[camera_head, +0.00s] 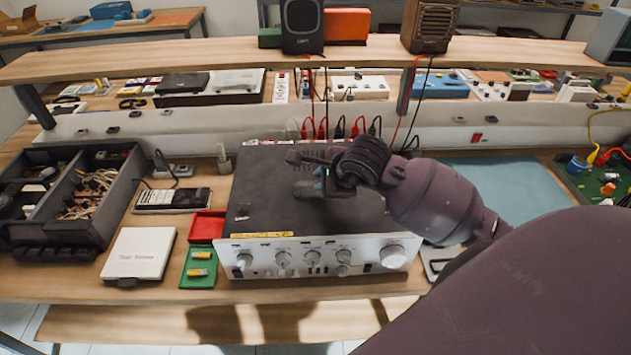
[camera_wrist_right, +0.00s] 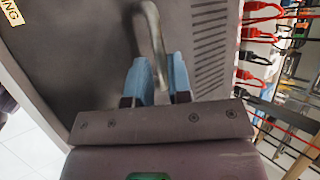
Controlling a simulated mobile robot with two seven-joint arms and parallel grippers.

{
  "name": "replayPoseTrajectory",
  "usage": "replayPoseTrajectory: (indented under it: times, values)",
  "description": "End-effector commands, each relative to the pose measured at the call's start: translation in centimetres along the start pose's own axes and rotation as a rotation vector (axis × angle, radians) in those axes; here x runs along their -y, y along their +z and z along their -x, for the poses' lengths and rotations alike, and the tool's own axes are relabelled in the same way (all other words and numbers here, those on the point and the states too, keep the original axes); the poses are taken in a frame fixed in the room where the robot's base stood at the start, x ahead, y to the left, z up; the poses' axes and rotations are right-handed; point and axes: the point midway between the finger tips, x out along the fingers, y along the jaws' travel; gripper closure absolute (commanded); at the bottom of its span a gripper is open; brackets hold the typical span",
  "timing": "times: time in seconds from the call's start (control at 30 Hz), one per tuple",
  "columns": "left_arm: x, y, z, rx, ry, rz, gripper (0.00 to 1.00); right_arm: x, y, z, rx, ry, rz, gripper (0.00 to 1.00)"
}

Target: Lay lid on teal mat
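The lid (camera_head: 275,205) is the dark grey top cover of the silver hifi amplifier (camera_head: 320,258) and appears to lie on it. In the right wrist view, the lid (camera_wrist_right: 90,45) has vent slots and a metal handle (camera_wrist_right: 153,42). My right gripper (camera_head: 310,188) is low over the lid; its blue fingers (camera_wrist_right: 156,82) sit on both sides of the handle, with hardly any gap visible. The teal mat (camera_head: 510,187) lies to the right on the bench, its near part hidden by my right arm. My left gripper is not in view.
An open parts box (camera_head: 75,195), a meter (camera_head: 173,199), a white case (camera_head: 140,253) and red and green trays (camera_head: 198,266) stand left. Red and black cables (camera_head: 340,127) run behind the amplifier. A shelf (camera_head: 200,57) crosses above. A green circuit board (camera_head: 605,180) lies right of the mat.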

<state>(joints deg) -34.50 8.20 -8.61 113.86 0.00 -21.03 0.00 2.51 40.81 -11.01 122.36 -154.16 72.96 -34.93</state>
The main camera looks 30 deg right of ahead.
Motion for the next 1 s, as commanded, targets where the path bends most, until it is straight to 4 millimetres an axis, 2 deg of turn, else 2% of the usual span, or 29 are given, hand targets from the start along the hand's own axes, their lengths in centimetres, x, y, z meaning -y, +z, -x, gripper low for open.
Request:
replayPoseTrajectory:
  times: [0.2,0.33,0.6,0.7,0.73,1.0]
  values:
    - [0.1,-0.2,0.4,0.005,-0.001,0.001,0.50,-0.1,0.4,-2.9,0.000,0.001,-0.003,0.81]
    - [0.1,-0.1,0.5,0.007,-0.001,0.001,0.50,-0.1,0.4,-3.8,0.000,0.001,-0.001,0.81]
    - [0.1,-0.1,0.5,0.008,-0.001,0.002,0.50,-0.1,0.4,-3.9,0.000,0.000,0.000,0.83]
    - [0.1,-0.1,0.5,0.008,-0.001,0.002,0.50,-0.1,0.4,-3.9,0.000,0.000,-0.001,0.98]
    - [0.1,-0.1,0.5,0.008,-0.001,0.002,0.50,-0.1,0.4,-3.9,0.000,0.000,-0.001,1.00]
    - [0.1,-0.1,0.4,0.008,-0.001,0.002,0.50,0.0,0.4,-3.8,0.002,-0.003,0.000,1.00]
